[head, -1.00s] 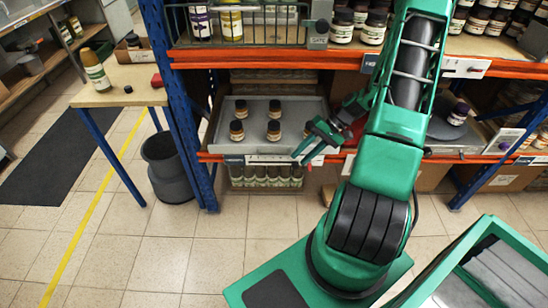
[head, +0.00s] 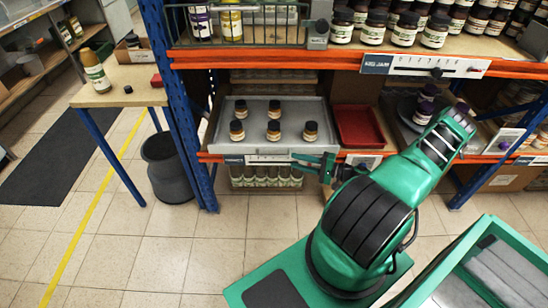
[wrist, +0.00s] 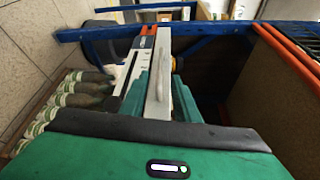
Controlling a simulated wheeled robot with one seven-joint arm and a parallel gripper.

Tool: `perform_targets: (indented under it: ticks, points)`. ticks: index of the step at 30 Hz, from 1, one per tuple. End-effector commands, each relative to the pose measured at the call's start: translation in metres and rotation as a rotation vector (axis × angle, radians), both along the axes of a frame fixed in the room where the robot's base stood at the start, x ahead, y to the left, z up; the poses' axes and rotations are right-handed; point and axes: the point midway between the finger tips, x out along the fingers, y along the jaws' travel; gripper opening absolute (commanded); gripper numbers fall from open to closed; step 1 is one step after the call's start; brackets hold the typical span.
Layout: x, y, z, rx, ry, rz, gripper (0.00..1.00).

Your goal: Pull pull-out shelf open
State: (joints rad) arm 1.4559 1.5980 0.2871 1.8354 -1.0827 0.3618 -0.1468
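The pull-out shelf (head: 255,140) is a grey tray with several brown jars (head: 273,131), at the lower level of the rack in the head view. Its light front edge carries a pale handle bar (head: 272,158). My gripper (head: 299,163) is at the right end of that front edge. In the wrist view the shelf's front panel (wrist: 157,112) runs between the two green fingers of my gripper (wrist: 160,95). The fingers look apart, one on each side of it; I cannot tell whether they touch it.
A red tray (head: 358,127) stands right of the shelf, and a round grey turntable with jars (head: 422,110) farther right. A blue rack post (head: 182,110) and a dark bin (head: 168,165) are at the left. The floor (head: 215,240) before the shelf is clear.

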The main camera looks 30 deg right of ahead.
Motion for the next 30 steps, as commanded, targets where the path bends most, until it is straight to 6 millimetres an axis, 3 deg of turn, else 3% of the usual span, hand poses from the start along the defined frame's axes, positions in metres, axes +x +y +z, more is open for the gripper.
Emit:
perform_targets:
  ticks: [5, 18, 30]
  points:
    - [0.014, 0.01, -0.001, 0.003, -0.004, -0.001, 0.29]
    - [0.074, 0.05, -0.007, 0.001, -0.002, 0.002, 0.29]
    - [0.089, 0.06, -0.009, 0.0, -0.001, -0.001, 0.29]
